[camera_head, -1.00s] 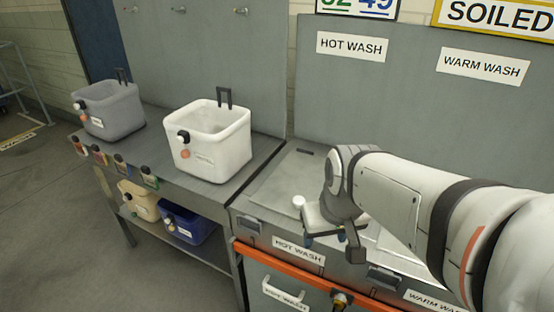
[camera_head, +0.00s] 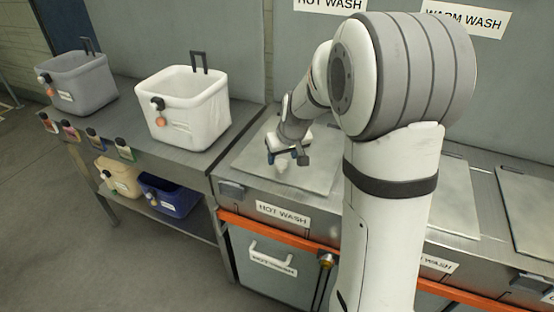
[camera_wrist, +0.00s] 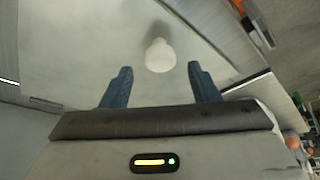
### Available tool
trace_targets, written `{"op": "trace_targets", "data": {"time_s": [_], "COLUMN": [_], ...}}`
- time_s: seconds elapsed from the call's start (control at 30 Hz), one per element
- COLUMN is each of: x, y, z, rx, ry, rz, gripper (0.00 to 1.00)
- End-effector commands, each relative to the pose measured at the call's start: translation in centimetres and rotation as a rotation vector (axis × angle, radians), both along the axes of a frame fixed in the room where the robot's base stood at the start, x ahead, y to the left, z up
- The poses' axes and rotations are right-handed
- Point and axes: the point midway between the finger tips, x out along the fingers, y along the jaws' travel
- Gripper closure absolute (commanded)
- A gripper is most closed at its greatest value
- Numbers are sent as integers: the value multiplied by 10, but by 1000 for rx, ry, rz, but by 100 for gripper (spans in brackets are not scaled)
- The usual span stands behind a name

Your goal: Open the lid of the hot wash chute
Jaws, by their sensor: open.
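The hot wash chute lid (camera_head: 318,172) is a flat grey metal plate lying closed on the counter, above the HOT WASH label (camera_head: 283,214). A small white round knob (camera_head: 282,166) stands near its front edge. My gripper (camera_head: 287,157) is open above the lid, by the knob. In the wrist view the knob (camera_wrist: 160,56) shows just beyond and between the two blue fingertips (camera_wrist: 158,72), with the lid (camera_wrist: 90,40) behind it. The fingers do not close on it. My arm hides part of the lid's right side in the head view.
A white bin (camera_head: 188,108) and a grey bin (camera_head: 78,82) stand on the counter to the left. A tan bin (camera_head: 118,174) and a blue bin (camera_head: 168,196) sit on the lower shelf. An orange rail (camera_head: 262,228) runs along the chute front.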

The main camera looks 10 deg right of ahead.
Motion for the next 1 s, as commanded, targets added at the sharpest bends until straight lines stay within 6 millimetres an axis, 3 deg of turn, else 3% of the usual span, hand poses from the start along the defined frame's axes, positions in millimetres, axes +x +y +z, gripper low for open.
{"op": "trace_targets", "data": {"time_s": [0.2,0.53,1.0], "x": [8,10,10], "y": [1,1,0], "z": [-22,-25,-24], "rx": [0,0,-1], "ry": [2,-1,0], "rz": [1,0,-1], "gripper": [45,46,84]}}
